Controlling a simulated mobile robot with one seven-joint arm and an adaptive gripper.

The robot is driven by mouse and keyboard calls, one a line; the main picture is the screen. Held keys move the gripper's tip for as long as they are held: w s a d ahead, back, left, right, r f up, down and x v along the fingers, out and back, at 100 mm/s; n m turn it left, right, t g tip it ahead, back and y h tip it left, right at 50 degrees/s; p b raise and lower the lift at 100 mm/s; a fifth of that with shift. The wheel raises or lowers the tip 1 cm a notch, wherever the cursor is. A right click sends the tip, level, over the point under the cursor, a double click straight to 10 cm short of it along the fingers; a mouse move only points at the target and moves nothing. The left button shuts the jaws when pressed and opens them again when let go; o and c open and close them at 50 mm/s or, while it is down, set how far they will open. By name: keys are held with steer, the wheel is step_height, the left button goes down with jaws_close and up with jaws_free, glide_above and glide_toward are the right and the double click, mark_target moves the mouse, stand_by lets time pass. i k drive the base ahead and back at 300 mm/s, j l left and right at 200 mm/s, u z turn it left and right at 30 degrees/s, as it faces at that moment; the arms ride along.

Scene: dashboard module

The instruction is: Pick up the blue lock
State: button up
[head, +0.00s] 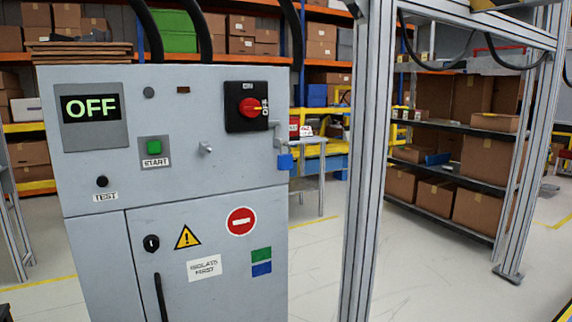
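A small blue lock (285,161) hangs at the right edge of the grey control cabinet (200,190), just below a grey bracket (281,135). Its shackle is too small to make out clearly. My gripper is not in this view, so where it is relative to the lock does not show.
The cabinet front has a red rotary switch (250,106), an OFF display (90,107), a green START button (154,147) and a black door handle (161,297). A metal frame post (362,180) stands right of the lock. Shelves with cardboard boxes (480,205) stand behind. Some floor is clear.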

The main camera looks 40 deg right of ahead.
mark_target(285, 161)
steer(key=z, duration=1)
